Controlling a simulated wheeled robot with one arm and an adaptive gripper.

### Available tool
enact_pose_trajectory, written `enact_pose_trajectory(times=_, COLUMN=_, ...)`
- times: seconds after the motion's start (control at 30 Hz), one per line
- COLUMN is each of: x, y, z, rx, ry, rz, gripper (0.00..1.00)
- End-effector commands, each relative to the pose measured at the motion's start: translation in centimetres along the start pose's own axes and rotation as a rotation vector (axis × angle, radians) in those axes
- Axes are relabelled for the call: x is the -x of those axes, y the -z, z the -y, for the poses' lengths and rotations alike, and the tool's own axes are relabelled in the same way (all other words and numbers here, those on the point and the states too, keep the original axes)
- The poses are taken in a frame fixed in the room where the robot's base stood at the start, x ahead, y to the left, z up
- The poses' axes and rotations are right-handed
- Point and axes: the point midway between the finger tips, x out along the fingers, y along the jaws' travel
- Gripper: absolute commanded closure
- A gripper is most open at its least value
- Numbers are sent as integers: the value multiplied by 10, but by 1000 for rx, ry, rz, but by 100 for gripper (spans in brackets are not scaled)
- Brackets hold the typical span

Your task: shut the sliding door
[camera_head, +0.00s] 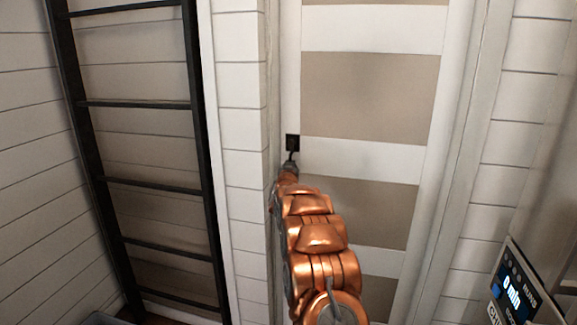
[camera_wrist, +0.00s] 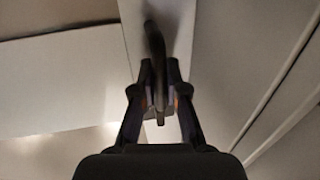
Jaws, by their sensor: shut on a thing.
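The sliding door (camera_head: 371,92) has white rails and taupe panels and fills the middle of the head view. Its left edge stands beside the white plank wall strip, and any gap there is too narrow to make out. A small dark handle (camera_head: 292,142) sits on the door's left stile. My gripper (camera_head: 291,159) is at the handle, with my copper arm reaching up to it and covering the lower left of the door. In the wrist view my gripper (camera_wrist: 160,92) is shut on the dark handle (camera_wrist: 154,42), which stands between the two fingers.
White plank walls (camera_head: 245,150) flank the door on both sides. A panel with a lit blue display (camera_head: 513,292) is at the lower right. A grey edge of some object (camera_head: 100,319) shows at the bottom left.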

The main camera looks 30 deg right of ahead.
Motion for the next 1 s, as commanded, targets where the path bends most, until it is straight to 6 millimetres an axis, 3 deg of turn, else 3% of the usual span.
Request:
enact_pose_trajectory(times=0.13, x=0, y=4, z=5, rx=2, ry=6, rz=-8, gripper=100)
enact_pose_trajectory(times=0.17, x=0, y=5, z=5, rx=2, ry=6, rz=-8, gripper=87)
enact_pose_trajectory(times=0.4, x=0, y=4, z=4, rx=2, ry=5, rz=-6, gripper=62)
enact_pose_trajectory(times=0.77, x=1, y=2, z=1, rx=1, ry=2, rz=-4, gripper=62)
enact_pose_trajectory(times=1.0, x=14, y=1, z=2, rx=2, ry=3, rz=0, gripper=62)
